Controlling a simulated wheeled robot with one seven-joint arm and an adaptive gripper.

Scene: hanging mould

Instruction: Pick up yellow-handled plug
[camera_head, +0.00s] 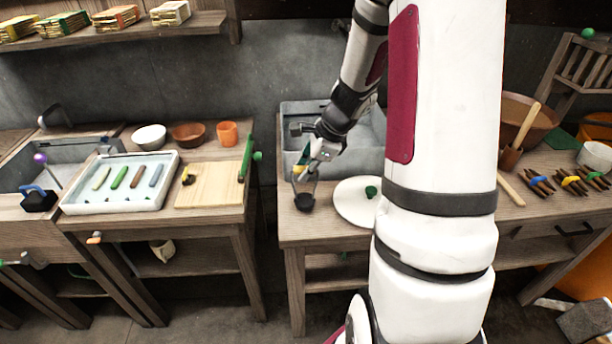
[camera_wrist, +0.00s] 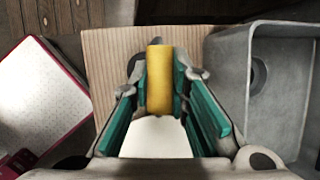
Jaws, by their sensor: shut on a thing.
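The yellow-handled plug has a yellow grip bar (camera_head: 298,169) and a dark base (camera_head: 304,202). It is at the left end of the right-hand counter, in front of the grey basin. My gripper (camera_head: 306,172) is above the base and shut on the yellow handle. In the wrist view the yellow handle (camera_wrist: 159,80) is upright between the green finger pads of my gripper (camera_wrist: 163,90). Most of the dark base is hidden there. I cannot tell whether the base touches the counter.
The grey basin (camera_head: 292,110) is just behind my gripper. A white round lid (camera_head: 350,212) with a green knob lies to its right. A gap separates this counter from the left one, which holds a white tray (camera_head: 78,206) and a cutting board (camera_head: 215,196). A blue-handled plug (camera_head: 38,200) stands far left.

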